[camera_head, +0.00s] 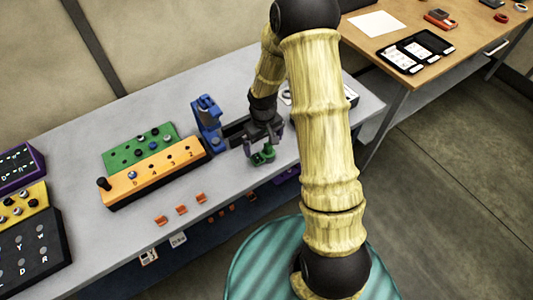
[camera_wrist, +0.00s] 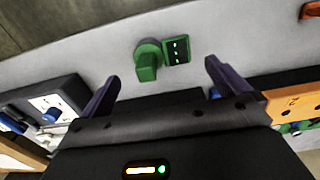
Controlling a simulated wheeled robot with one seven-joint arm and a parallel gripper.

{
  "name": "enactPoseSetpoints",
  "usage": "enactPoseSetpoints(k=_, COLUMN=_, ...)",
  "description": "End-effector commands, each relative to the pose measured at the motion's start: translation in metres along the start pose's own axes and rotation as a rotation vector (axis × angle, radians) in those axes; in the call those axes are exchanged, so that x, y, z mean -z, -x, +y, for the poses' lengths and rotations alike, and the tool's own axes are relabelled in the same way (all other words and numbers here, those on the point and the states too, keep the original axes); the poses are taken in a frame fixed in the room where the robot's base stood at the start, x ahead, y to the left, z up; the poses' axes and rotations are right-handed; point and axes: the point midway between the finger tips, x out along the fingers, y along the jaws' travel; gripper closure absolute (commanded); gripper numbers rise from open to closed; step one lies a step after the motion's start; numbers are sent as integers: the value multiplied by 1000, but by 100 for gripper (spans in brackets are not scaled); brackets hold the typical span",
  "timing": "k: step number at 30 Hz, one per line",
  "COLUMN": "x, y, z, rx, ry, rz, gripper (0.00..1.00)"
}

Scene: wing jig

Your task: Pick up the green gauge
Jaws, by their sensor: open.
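The green gauge (camera_head: 263,155) stands on the grey table just below my gripper in the head view. In the wrist view the green gauge (camera_wrist: 148,62) shows a round part with a block on it, and a dark-faced green piece with pale marks right beside it. My gripper (camera_head: 264,140) is open above the gauge. In the wrist view its two dark purple fingers (camera_wrist: 165,82) are wide apart. The gauge lies beyond the fingertips, within the span between them, and nothing is held. The fingers partly hide the gauge in the head view.
A blue fixture (camera_head: 207,120) stands left of the gauge, by an orange numbered box (camera_head: 155,172) and a green board (camera_head: 138,147) with holes. Small orange pieces (camera_head: 182,210) lie near the front edge. The grey table (camera_head: 245,190) is clear in front of the gauge.

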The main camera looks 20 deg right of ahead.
Motion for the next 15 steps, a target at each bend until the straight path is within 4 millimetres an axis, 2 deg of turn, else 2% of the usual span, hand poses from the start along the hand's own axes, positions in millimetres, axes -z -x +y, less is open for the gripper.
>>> enactPoseSetpoints(k=8, x=0, y=-1, z=0, rx=0, ry=-1, rz=0, gripper=0)
enactPoseSetpoints(k=15, x=-1, y=-19, z=-2, rx=1, ry=0, rz=-4, gripper=0)
